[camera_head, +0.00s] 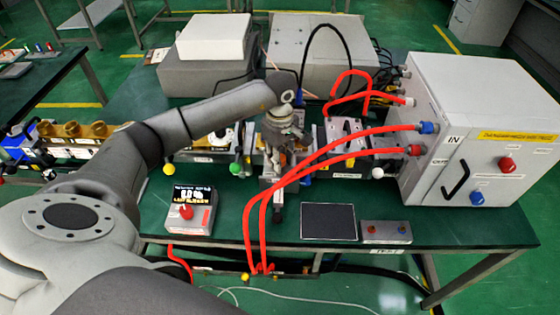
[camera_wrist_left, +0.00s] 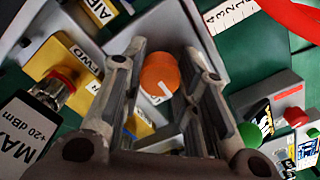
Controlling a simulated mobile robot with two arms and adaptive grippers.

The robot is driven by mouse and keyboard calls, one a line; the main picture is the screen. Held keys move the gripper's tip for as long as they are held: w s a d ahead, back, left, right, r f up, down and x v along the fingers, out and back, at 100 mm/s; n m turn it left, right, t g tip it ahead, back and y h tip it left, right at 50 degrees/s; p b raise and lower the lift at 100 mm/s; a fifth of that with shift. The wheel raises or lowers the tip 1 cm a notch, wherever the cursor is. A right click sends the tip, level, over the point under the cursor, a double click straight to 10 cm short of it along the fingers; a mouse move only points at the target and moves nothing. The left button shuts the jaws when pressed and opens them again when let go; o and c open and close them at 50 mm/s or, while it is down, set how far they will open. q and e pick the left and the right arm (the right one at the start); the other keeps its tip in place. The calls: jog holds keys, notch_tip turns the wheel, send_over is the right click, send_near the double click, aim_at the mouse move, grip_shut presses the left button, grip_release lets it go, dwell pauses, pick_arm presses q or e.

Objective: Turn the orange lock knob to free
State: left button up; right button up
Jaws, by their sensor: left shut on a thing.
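The orange lock knob (camera_wrist_left: 159,73) shows in the left wrist view, seen end-on, with a white pointer mark toward its lower right. My left gripper (camera_wrist_left: 164,62) has one finger on each side of it and is shut on it. In the head view my left gripper (camera_head: 279,160) points down at the row of bench parts in the middle of the table; the knob is hidden there behind the gripper and arm. Any lock or free marking by the knob cannot be read. My right gripper is not in view.
Red hoses (camera_head: 330,160) run close to the right of my left gripper, to a grey cabinet (camera_head: 465,130). A meter box with a red knob (camera_head: 190,211) stands front left of the gripper. A dark panel (camera_head: 329,222) lies front right. Grey boxes (camera_head: 312,50) stand behind.

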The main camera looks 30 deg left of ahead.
pick_arm(q)
jog(key=n+b, duration=0.1)
jog(key=n, duration=0.2)
jog(key=shift+f+n, duration=0.1)
jog(key=shift+n, duration=0.2)
jog(key=shift+n+b, duration=0.65)
jog(key=shift+n, duration=0.45)
jog(key=o, duration=1)
notch_tip(320, 180, up, 12)
jog(key=shift+r, duration=0.1)
